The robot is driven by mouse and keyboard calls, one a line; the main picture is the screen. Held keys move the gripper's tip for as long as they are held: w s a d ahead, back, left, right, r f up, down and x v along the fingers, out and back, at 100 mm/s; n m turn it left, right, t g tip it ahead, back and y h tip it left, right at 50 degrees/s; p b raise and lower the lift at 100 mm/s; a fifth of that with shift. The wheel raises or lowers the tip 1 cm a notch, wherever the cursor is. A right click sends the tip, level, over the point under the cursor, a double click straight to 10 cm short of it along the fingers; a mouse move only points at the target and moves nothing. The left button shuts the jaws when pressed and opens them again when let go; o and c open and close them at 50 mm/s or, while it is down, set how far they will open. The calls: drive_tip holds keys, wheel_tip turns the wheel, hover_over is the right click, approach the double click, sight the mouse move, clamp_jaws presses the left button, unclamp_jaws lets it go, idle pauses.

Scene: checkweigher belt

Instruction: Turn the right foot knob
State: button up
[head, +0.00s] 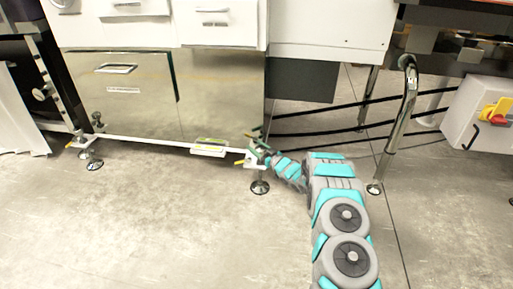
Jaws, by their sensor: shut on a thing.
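The right foot (260,187) is a dark round pad on the floor under the right end of a white crossbar (165,143). My arm reaches in from the lower right, and my gripper (261,146) is at that right end, above the foot. The gripper is shut on the right foot knob, which is mostly hidden by the fingers. A small yellow piece (240,162) shows just left of the gripper. The left foot (95,164) stands at the bar's other end, with its dark left foot knob (97,119) above it.
A steel-fronted cabinet (125,95) stands behind the bar, and a yellow-green strip (210,142) sits on the bar. A chrome post (400,115) rises right of my arm. A grey box with a red and yellow switch (496,110) is at right. Floor in front is clear.

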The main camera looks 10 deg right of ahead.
drive_tip(key=shift+a+m+t+h, duration=0.1)
drive_tip(key=shift+m+t+h, duration=0.2)
drive_tip(key=shift+m+h, duration=0.15)
drive_tip(key=m+t+h, duration=0.1)
drive_tip(key=m+h, duration=0.1)
drive_tip(key=h, duration=0.1)
drive_tip(key=shift+w+r, duration=0.1)
drive_tip(key=m+h, duration=0.2)
drive_tip(key=h, duration=0.1)
drive_tip(key=d+m+t+h, duration=0.1)
drive_tip(key=m+h, duration=0.1)
drive_tip(key=h, duration=0.2)
drive_tip(key=shift+d, duration=0.1)
drive_tip(key=m+h, duration=0.1)
drive_tip(key=h, duration=0.1)
drive_tip(key=m+h, duration=0.2)
drive_tip(key=shift+d+g, duration=0.35)
drive_tip(key=shift+g, duration=0.05)
drive_tip(key=shift+d+m+g+h, duration=0.25)
drive_tip(key=shift+m+g+h, duration=0.25)
drive_tip(key=shift+m+h, duration=0.4)
drive_tip(key=shift+d+m+g+h, duration=0.2)
drive_tip(key=shift+m+g+h, duration=0.35)
drive_tip(key=shift+h, duration=0.5)
drive_tip(key=o, duration=1.1)
drive_tip(key=shift+d, duration=0.1)
drive_tip(key=shift+c, duration=0.2)
drive_tip(key=shift+s, duration=0.25)
